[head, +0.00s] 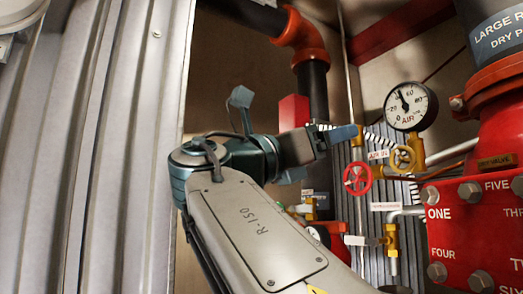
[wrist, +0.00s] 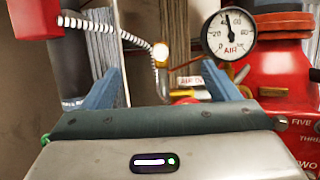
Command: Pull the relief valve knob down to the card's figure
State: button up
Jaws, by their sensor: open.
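My gripper (head: 345,133) is raised in front of the pipework, with its blue fingers spread and nothing seen between them; both fingers show in the wrist view (wrist: 160,85). The relief valve knob cannot be told for certain. A small pale, bright round end (wrist: 160,52) with a white coiled cord running to it shows beyond the fingers, in the gap between them. The round white AIR gauge (head: 409,106) is right of my gripper, and its needle points slightly left of upright. It also shows in the wrist view (wrist: 229,34). No card with a readable figure can be made out.
A large red bolted valve body (head: 470,235) fills the right. A corrugated metal panel (head: 90,150) stands left.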

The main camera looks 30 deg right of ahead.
jog(key=shift+x, duration=4)
grip_shut()
